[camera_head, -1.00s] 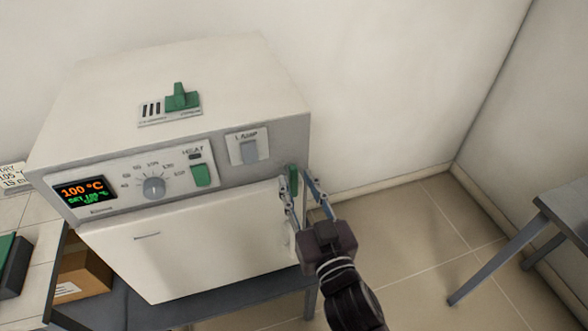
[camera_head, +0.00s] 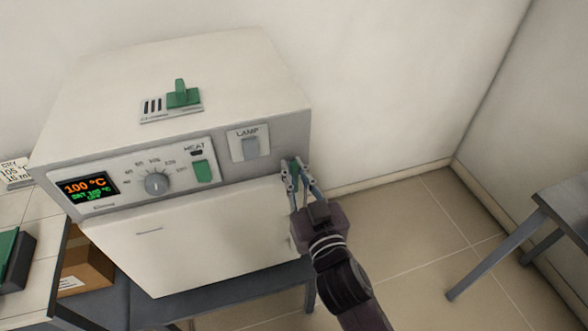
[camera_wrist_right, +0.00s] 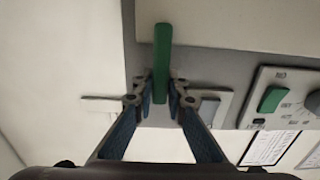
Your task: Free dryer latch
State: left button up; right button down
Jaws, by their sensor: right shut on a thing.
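The dryer (camera_head: 190,245) is a white box with a grey front panel, and its white door is flush with the front. Its green latch handle (camera_head: 294,168) is at the upper right edge of the door, mostly hidden by my fingers. In the right wrist view the latch (camera_wrist_right: 162,55) is a green bar standing upright. My right gripper (camera_head: 293,174) is shut on it, one finger on each side; the fingertips (camera_wrist_right: 166,98) are at the bar's lower part in the wrist view. My left gripper is not in view.
The panel has a display (camera_head: 86,189) reading 100 °C, a dial (camera_head: 157,183), a green heat switch (camera_head: 202,171) and a lamp switch (camera_head: 250,149). A green lever (camera_head: 183,95) is on top. A grey table (camera_head: 570,205) stands at the right, with free floor between.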

jog(key=shift+d+m, duration=0.1)
jog(key=shift+m, duration=0.3)
jog(key=m, duration=0.1)
jog(key=m+p, duration=0.1)
jog(key=m, duration=0.1)
jog(key=shift+w+d, duration=0.1)
jog(key=shift+d, duration=0.2)
jog(key=shift+w+d+f+m+p, duration=0.1)
jog(key=shift+m+p, duration=0.25)
jog(key=shift+m, duration=0.4)
jog(key=shift+d+f+m+p, duration=0.1)
jog(key=shift+m+p, duration=0.25)
jog(key=shift+m, duration=0.4)
jog(key=c, duration=1.9)
grip_release()
jog(key=shift+c, duration=0.2)
jog(key=v, duration=1.2)
